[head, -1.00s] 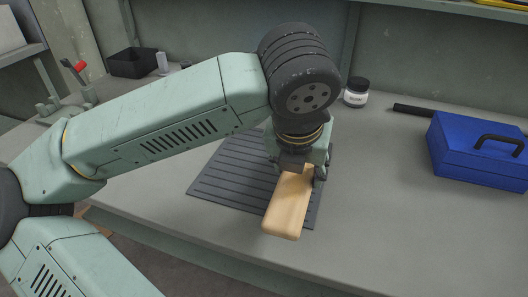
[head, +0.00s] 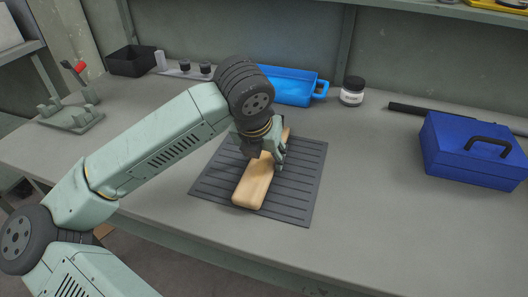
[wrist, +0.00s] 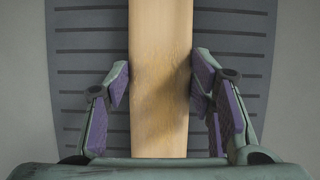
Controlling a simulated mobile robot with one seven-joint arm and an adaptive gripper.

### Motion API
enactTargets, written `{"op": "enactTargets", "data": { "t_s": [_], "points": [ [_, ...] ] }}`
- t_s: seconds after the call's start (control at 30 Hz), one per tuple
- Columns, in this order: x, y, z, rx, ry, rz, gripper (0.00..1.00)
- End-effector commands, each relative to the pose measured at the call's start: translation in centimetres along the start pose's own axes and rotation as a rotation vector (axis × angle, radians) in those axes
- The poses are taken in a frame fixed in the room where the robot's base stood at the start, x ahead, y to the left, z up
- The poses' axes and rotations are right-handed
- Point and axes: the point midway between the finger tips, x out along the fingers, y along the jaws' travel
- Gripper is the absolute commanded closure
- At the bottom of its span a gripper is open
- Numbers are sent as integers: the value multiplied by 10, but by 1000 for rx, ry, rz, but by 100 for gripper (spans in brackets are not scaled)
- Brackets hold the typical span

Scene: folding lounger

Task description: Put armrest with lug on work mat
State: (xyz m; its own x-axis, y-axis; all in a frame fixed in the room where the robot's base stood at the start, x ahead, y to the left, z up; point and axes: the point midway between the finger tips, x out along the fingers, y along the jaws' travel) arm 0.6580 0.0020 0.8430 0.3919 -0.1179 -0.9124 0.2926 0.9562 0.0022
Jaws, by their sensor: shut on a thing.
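The armrest (head: 255,184) is a long pale wooden bar with rounded ends. It lies lengthwise over the dark grooved work mat (head: 304,190), with its near end close to the mat's front edge. I cannot tell whether it touches the mat or is held just above. My gripper (head: 267,158) is over the armrest's far half, shut on it from both sides. In the wrist view the armrest (wrist: 160,60) runs between the purple finger pads (wrist: 160,90), with the mat (wrist: 88,60) behind it. The lug is not visible.
A blue tray (head: 290,88) and a dark-lidded jar (head: 352,91) stand behind the mat. A blue toolbox (head: 475,150) and a black bar (head: 420,110) are at the right. A clamp fixture (head: 70,112) and black bin (head: 132,62) are at the left.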

Motion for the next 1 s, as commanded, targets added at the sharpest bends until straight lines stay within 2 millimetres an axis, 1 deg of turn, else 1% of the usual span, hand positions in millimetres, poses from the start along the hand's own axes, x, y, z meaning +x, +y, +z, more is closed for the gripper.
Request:
{"op": "enactTargets", "data": {
  "t_s": [0.27, 0.3, 0.57, 0.87, 1.0],
  "points": [
    [4, 0, -2, 0, -1, 1, 85],
    [3, 0, -1, 0, 0, 0, 48],
    [2, 0, -1, 0, 0, 0, 31],
    [2, 0, -1, 0, 0, 0, 30],
    [-4, 0, 1, 0, 0, 0, 30]
  ]
}}
